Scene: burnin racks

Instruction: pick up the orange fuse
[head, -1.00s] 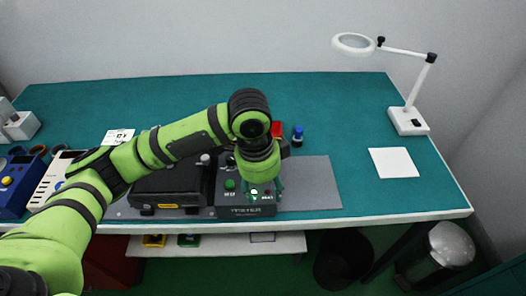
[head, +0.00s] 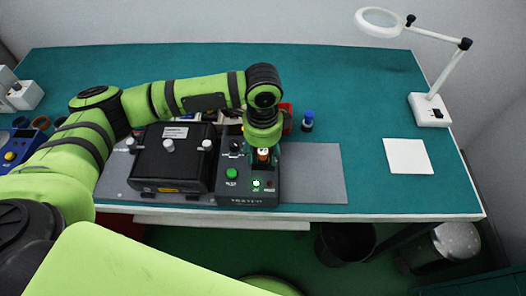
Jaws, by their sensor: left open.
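The orange fuse (head: 263,154) stands upright at the back of the black tester (head: 245,198), partly hidden by my left gripper. My left gripper (head: 263,162) is open and points down over the fuse, with its fingers around or just beside it. I cannot tell whether they touch it. The tester has a green button (head: 231,173) and a lit green lamp (head: 256,183) on its top. My right gripper is out of view.
A black box with knobs (head: 172,160) stands left of the tester on a grey mat (head: 315,175). A red bin (head: 287,118) and a blue-capped bottle (head: 308,121) are behind. A white pad (head: 408,156) and magnifier lamp (head: 429,110) are right. The table's back is clear.

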